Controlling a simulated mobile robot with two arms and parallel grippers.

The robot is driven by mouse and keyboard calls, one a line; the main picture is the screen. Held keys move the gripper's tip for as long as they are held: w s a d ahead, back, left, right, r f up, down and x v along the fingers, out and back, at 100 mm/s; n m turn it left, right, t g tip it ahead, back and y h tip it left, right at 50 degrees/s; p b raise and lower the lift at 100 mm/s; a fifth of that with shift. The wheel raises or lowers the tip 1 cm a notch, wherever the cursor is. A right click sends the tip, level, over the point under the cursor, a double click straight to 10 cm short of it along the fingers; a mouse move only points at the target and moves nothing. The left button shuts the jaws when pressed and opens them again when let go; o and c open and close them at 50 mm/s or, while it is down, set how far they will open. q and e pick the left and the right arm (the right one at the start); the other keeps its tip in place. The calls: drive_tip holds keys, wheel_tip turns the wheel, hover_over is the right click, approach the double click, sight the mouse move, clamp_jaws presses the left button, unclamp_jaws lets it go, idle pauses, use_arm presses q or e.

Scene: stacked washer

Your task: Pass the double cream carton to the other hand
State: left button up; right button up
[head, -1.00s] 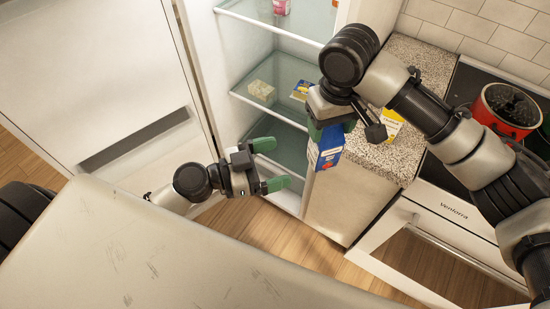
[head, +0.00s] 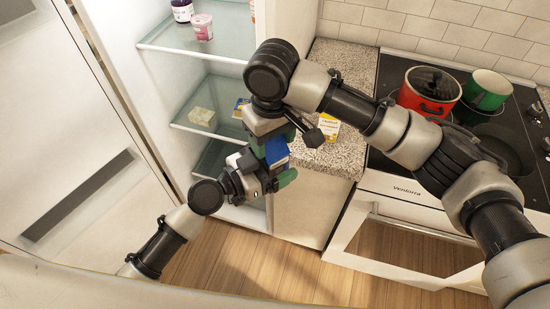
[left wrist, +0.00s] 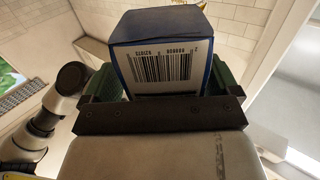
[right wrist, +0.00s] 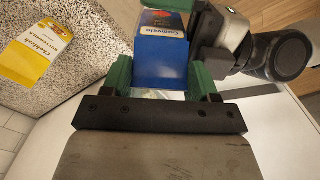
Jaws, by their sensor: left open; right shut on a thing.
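The double cream carton is a small blue box (head: 277,152), held in the air in front of the fridge. My right gripper (head: 274,132) comes down from above and is shut on the carton. My left gripper (head: 272,164) is open and sits at the carton's lower part. In the left wrist view the carton's white barcode end (left wrist: 160,68) is between the two green fingers, with little room at the sides. In the right wrist view the carton's blue printed face (right wrist: 162,62) stands between the right fingers, and part of the left gripper shows beside it.
Open fridge shelves (head: 205,55) are behind and left of the hands, with jars, a pale block (head: 202,116) and a small blue-yellow pack. A yellow-white carton (head: 328,126) stands on the speckled counter (head: 340,160). Red (head: 428,92) and green (head: 487,90) pots are on the hob.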

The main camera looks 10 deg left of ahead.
use_arm(q)
drive_tip(key=shift+c, duration=0.3)
drive_tip(key=c, duration=0.9)
drive_tip(key=shift+d, duration=0.1)
drive_tip(key=c, duration=0.3)
use_arm(e)
drive_tip(key=o, duration=1.5)
drive_tip(key=shift+s, duration=0.1)
